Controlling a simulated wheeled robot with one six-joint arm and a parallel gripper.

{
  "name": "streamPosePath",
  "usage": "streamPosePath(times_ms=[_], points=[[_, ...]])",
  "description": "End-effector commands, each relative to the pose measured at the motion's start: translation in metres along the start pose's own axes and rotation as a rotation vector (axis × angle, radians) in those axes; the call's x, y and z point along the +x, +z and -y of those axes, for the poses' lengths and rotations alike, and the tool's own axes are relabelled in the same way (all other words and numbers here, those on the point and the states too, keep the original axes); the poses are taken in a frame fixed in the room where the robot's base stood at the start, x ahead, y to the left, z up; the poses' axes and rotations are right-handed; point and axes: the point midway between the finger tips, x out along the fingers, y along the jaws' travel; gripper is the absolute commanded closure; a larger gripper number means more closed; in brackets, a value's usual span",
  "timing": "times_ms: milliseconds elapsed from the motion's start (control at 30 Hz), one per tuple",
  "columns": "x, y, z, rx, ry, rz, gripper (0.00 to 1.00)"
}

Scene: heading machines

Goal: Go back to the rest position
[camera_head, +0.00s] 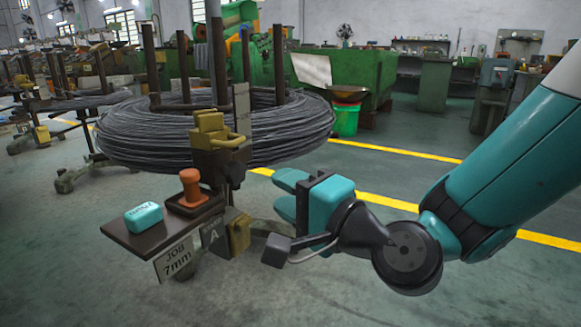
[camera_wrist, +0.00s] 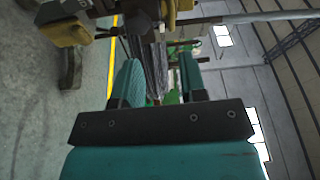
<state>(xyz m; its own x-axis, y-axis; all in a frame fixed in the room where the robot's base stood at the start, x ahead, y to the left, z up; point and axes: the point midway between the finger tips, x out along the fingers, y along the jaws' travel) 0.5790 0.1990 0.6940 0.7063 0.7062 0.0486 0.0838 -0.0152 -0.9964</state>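My gripper (camera_head: 279,193) is in front of the wire coil stand, to the right of the small shelf. Its two teal fingers point left in the head view. In the wrist view my gripper (camera_wrist: 160,72) shows a clear gap between the fingers, with nothing held. My teal arm reaches in from the right edge of the head view.
A large wire coil (camera_head: 150,138) sits on its stand behind my gripper. A brown shelf (camera_head: 163,242) holds a teal block (camera_head: 143,217) and an orange stamp-like piece (camera_head: 192,188). A yellow clamp (camera_head: 219,133) stands above. Open floor lies at front.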

Motion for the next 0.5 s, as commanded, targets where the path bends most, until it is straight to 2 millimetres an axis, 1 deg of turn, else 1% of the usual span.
streamPosePath(times_ms=[33,100,167,267,367,500], points=[[-0.004,0.005,0.016,-0.069,0.031,0.057,0.61],[-0.013,0.015,0.023,-0.190,0.109,0.157,0.61],[-0.025,0.022,0.026,-0.299,0.184,0.251,0.61],[-0.051,0.029,0.027,-0.473,0.315,0.404,0.61],[-0.084,0.030,0.026,-0.628,0.450,0.557,0.61],[-0.136,0.026,0.027,-0.786,0.629,0.758,0.61]])
